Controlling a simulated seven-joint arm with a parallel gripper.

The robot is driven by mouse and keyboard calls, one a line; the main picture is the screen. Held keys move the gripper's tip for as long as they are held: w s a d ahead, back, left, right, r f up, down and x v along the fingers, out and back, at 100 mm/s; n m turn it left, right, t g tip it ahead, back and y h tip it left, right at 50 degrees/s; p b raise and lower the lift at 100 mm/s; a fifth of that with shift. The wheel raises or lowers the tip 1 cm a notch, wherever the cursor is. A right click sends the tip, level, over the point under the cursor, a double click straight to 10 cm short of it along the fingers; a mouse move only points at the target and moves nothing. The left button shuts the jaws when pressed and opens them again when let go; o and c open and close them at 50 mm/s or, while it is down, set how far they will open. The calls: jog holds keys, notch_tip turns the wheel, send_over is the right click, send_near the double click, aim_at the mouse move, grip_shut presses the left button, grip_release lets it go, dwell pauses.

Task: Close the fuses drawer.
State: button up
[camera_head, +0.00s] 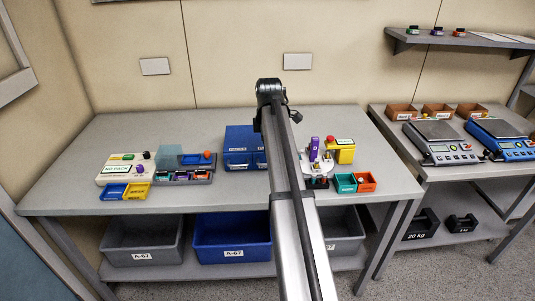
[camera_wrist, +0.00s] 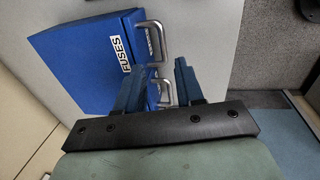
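A blue cabinet (camera_head: 241,137) stands on the table, left of my arm in the head view. In the wrist view it shows turned, with a white FUSES label (camera_wrist: 124,55). Two metal handles stick out from its front, an upper one (camera_wrist: 165,42) and a lower one (camera_wrist: 167,93). I cannot tell how far either drawer stands out. My gripper (camera_wrist: 160,66) is open, its two dark blue fingers apart, close by the cabinet front. The lower handle shows between the fingers; contact is unclear. My arm hides the gripper and part of the cabinet in the head view.
Left of the cabinet are a labelled device (camera_head: 122,169) and small yellow-blue bins (camera_head: 125,191). Right of my arm are a yellow box (camera_head: 345,152) and green and orange bins (camera_head: 356,183). Large bins (camera_head: 232,238) sit on the shelf below. The table front is mostly clear.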

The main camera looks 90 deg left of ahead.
notch_tip(320, 180, up, 7)
jog(key=d, duration=0.1)
jog(key=shift+f, duration=0.2)
jog(key=shift+w, duration=0.1)
dwell(0.4)
